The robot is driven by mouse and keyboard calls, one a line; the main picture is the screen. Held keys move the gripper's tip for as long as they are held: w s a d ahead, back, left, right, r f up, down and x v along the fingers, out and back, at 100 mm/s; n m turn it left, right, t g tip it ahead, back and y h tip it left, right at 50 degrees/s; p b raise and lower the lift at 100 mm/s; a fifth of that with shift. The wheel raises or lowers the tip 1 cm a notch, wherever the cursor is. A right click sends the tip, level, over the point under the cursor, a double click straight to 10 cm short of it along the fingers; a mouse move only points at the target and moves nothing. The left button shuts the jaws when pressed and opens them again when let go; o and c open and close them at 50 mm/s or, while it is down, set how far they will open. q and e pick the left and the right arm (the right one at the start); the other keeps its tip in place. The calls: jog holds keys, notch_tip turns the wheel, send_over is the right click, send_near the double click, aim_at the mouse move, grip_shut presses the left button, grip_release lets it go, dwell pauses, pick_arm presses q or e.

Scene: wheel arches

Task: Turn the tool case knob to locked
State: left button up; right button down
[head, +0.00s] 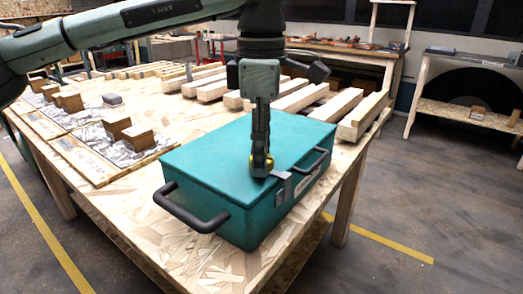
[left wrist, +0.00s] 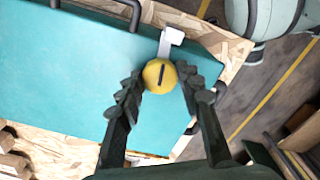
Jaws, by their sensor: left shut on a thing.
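The teal tool case (head: 215,165) lies flat on the wooden table, with a black handle (head: 190,212) on its near left side and another on its front right side. A yellow knob (head: 269,163) sits on the lid near the front edge, beside a grey latch (head: 281,185). My left gripper (head: 261,165) points down at the knob. In the left wrist view the two dark fingers (left wrist: 160,88) are shut on the yellow knob (left wrist: 158,66), one on each side. A dark line marks the knob's top, pointing roughly toward the grey latch (left wrist: 170,38). My right gripper is not in view.
The chipboard table (head: 120,235) is bare at the front left. Wooden blocks (head: 118,127) on foil-like sheets lie at the left, and several timber bars (head: 300,98) lie behind the case. A shelf unit (head: 470,115) stands at the right, with clear floor between.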

pick_arm(q)
jog(key=shift+m, duration=0.3)
jog(key=o, duration=1.2)
jog(key=shift+c, duration=0.2)
jog(key=shift+r, duration=0.2)
notch_tip(320, 180, up, 12)
jog(key=shift+f, duration=0.15)
jog(key=shift+f, duration=0.1)
